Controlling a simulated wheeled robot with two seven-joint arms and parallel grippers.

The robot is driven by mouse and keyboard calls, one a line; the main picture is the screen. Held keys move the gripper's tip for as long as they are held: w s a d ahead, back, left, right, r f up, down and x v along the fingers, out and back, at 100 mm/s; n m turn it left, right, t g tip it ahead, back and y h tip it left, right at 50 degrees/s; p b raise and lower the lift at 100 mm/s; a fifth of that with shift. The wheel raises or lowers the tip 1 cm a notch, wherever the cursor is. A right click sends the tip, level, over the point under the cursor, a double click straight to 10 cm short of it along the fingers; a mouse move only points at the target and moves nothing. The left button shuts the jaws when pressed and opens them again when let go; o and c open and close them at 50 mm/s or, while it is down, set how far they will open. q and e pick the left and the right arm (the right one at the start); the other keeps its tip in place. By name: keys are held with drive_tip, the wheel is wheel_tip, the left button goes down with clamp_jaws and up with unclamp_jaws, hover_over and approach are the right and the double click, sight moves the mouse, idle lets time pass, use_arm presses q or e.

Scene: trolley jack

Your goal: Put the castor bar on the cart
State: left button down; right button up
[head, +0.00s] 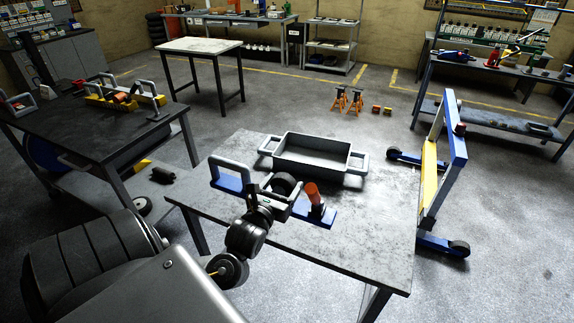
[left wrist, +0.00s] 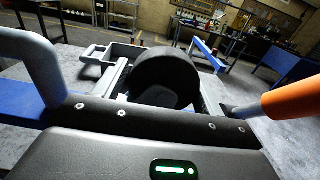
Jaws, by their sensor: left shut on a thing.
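The castor bar (head: 315,213) is a blue bar at the near table, with a grey loop handle (head: 229,170) at its left, a black wheel near its middle and an orange-topped post (head: 312,193) at its right. My left gripper (head: 270,200) is at its middle and shut on it; the fingertips are partly hidden. In the left wrist view the dark wheel (left wrist: 165,72) stands just ahead of the gripper, between the grey handle (left wrist: 35,60) and the orange grip (left wrist: 292,98). The cart (head: 431,170) is a blue and yellow upright frame with wheeled feet beyond the table's right edge. My right gripper is out of view.
A grey two-handled tray (head: 312,153) stands on the near table (head: 370,235) behind the bar. The table's right part is clear. A dark bench (head: 75,127) with yellow handled parts is at left. Orange stands (head: 347,100) are on the floor behind.

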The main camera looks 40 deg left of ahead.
use_arm(q)
drive_tip(key=shift+s+r, duration=0.15)
drive_tip(key=shift+r, duration=0.1)
